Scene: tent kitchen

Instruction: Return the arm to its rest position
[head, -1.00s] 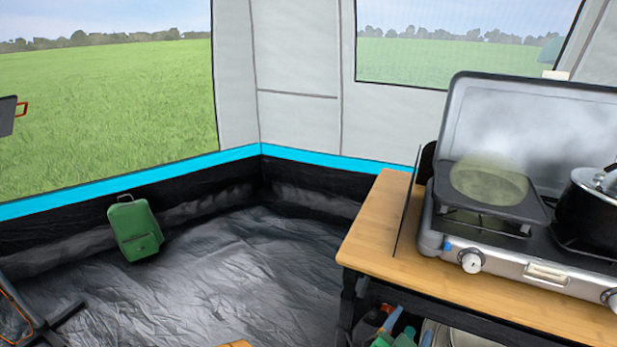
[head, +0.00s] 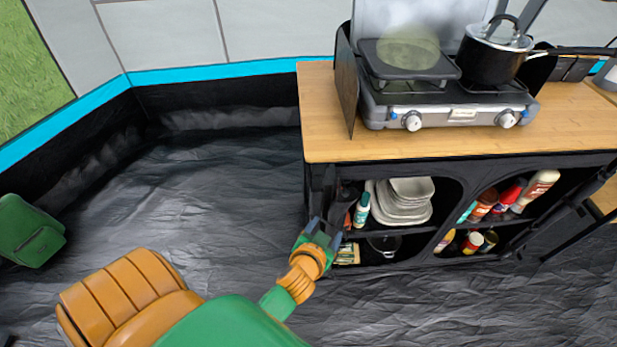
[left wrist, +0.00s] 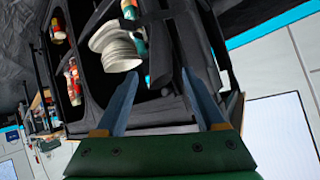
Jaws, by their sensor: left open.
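My left arm, green and orange, reaches from the bottom of the head view toward the left end of the kitchen stand. My left gripper (head: 322,236) is beside the stand's front left leg, near the lower shelves. In the left wrist view the two blue-grey fingers (left wrist: 165,100) are spread apart with nothing held between them. Beyond them are the stand's dark frame and stacked pale dishes (left wrist: 115,45). Whether the fingers touch the stand cannot be told. My right gripper is not in view.
The kitchen stand (head: 450,145) carries a stove (head: 440,105) and a black pot (head: 490,60). Its shelves hold dishes (head: 400,205) and several bottles. A green backpack (head: 28,232) is at the left. The dark tent floor (head: 200,190) between them is clear.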

